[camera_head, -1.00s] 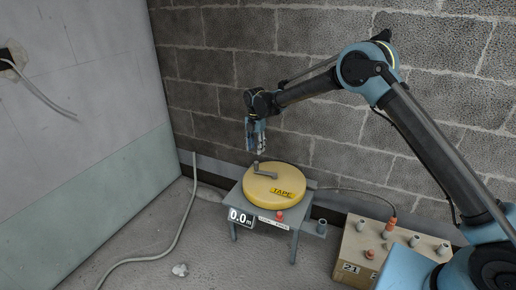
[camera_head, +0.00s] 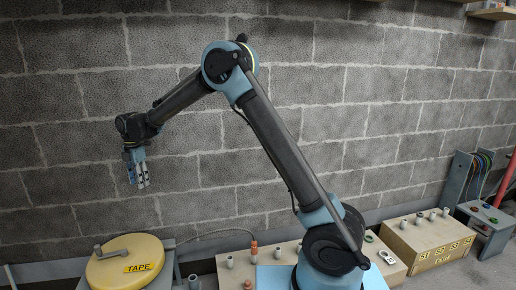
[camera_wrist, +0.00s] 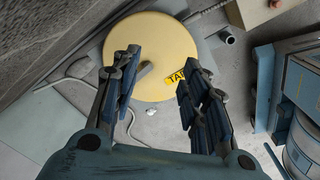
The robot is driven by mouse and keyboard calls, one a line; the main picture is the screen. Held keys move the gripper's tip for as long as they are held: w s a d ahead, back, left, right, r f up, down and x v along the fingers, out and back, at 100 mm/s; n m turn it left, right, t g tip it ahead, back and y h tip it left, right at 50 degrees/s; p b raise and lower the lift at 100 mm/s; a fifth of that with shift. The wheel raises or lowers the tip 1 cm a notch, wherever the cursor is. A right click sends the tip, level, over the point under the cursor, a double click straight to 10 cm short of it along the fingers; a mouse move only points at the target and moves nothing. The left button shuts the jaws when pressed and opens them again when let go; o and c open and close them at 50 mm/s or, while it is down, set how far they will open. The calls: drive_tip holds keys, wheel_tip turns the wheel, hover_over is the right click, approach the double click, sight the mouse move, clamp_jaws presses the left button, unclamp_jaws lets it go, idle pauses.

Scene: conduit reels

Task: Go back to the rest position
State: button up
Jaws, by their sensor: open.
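My gripper (camera_head: 138,184) hangs from my raised arm in front of the block wall, fingers pointing down. It is open and empty. In the wrist view my gripper (camera_wrist: 160,100) shows its two fingers spread apart, with nothing between them but the reel and floor far below. The yellow tape reel (camera_head: 125,262) with its grey crank sits at the lower left in the head view, below and apart from my gripper. The reel also shows in the wrist view (camera_wrist: 150,85), partly hidden by the fingers.
A wooden box (camera_head: 436,240) marked S1 to S4 stands right of my arm's base. A long box with grey stubs and an orange-tipped cable fitting (camera_head: 254,247) lies behind my arm. A rack with coloured cables (camera_head: 466,178) stands at far right.

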drive_tip(key=w+d+r+m, duration=0.2)
drive_tip(key=d+r+m, duration=0.15)
drive_tip(key=d, duration=0.75)
drive_tip(key=w+d+r+m, duration=0.1)
drive_tip(key=d+r+m, duration=0.3)
drive_tip(key=d, duration=0.7)
drive_tip(key=w+d+r+m, duration=0.25)
drive_tip(key=d+r, duration=0.25)
drive_tip(key=d, duration=0.5)
drive_tip(key=s+d+r+m+t, duration=0.1)
drive_tip(key=s+d+m, duration=0.3)
drive_tip(key=d, duration=0.6)
drive_tip(key=s+d+m, duration=0.3)
drive_tip(key=d, duration=0.6)
drive_tip(key=s+d+f+m, duration=0.6)
drive_tip(key=s+d, duration=0.3)
drive_tip(key=s, duration=0.1)
drive_tip(key=s+d+f+m+t, duration=0.1)
drive_tip(key=s+d+f+m, duration=0.5)
drive_tip(key=s+d, duration=0.3)
drive_tip(key=shift+s+d+f+m, duration=0.25)
drive_tip(key=shift+s+f+m, duration=0.05)
drive_tip(key=shift+s+f, duration=0.3)
